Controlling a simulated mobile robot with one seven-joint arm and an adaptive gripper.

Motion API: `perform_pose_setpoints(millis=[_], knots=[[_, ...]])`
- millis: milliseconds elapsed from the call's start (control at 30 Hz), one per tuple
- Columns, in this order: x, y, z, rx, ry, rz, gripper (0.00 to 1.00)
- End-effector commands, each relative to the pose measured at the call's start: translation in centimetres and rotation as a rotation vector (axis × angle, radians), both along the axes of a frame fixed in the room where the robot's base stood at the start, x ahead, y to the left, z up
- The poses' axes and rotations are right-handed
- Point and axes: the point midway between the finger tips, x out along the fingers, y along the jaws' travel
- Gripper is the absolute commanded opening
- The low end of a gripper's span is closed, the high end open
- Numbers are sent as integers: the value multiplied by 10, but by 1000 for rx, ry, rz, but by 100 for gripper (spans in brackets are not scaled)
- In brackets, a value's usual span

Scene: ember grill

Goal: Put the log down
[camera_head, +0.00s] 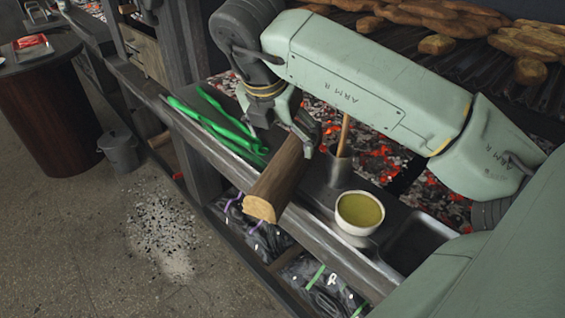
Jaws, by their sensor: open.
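The log (277,180) is a brown split piece of wood with a pale cut end towards the lower left. It lies across the front ledge (325,230) of the grill, its near end sticking out over the edge. My gripper (303,137) is at the far end of the log, with its fingers open and close around that end. Whether a finger touches the wood cannot be told. The far tip of the log is partly hidden by my gripper.
Green tongs (217,125) lie left of the log. A metal cup (340,168) with a wooden handle and a white bowl of yellow-green sauce (359,212) stand close on its right. Glowing embers (378,150) lie behind. Bags (318,283) sit below the ledge.

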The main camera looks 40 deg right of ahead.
Motion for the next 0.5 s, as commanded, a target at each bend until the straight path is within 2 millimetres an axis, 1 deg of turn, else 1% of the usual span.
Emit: perform_pose_setpoints(millis=[200,500], knots=[[6,-12,-31,3,1,1,84],[12,-21,-54,4,1,4,84]])
